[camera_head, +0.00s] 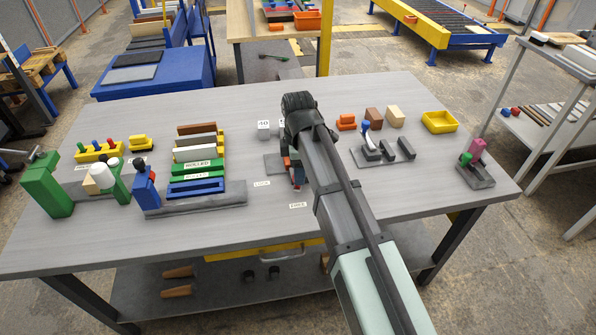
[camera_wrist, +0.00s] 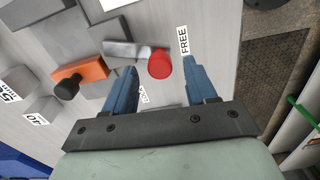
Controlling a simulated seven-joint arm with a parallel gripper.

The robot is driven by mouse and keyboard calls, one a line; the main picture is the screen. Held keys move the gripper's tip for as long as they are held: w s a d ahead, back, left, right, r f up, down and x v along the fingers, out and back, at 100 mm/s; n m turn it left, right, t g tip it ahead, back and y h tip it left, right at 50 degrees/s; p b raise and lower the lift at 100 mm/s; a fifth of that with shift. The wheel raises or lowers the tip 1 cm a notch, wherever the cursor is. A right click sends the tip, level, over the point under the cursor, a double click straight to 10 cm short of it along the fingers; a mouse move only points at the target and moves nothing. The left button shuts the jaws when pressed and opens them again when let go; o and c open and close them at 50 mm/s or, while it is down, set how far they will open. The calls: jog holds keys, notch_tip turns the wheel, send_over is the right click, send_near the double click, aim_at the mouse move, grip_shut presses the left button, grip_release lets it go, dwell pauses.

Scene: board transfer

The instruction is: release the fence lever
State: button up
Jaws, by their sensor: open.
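The lever shows in the wrist view as a short grey bar (camera_wrist: 124,50) ending in a round red knob (camera_wrist: 159,64). My gripper (camera_wrist: 162,70) is open, its blue fingers on either side of the knob in the picture; contact cannot be told. A "FREE" label (camera_wrist: 184,40) lies just right of the knob. A second label (camera_wrist: 143,96) is partly hidden by the left finger. In the head view my arm hides most of the lever and the fingertips; two white labels (camera_head: 262,184) lie on the table there.
An orange block with a black knob (camera_wrist: 84,72) sits left of the lever, near the left finger. In the head view, a rack of coloured boards (camera_head: 200,155) stands left, and a grey fixture with a blue-handled lever (camera_head: 372,152) right. The front table strip is clear.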

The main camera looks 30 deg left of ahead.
notch_tip(320, 180, up, 13)
jog(key=shift+f, duration=0.15)
dwell(0.4)
dwell(0.4)
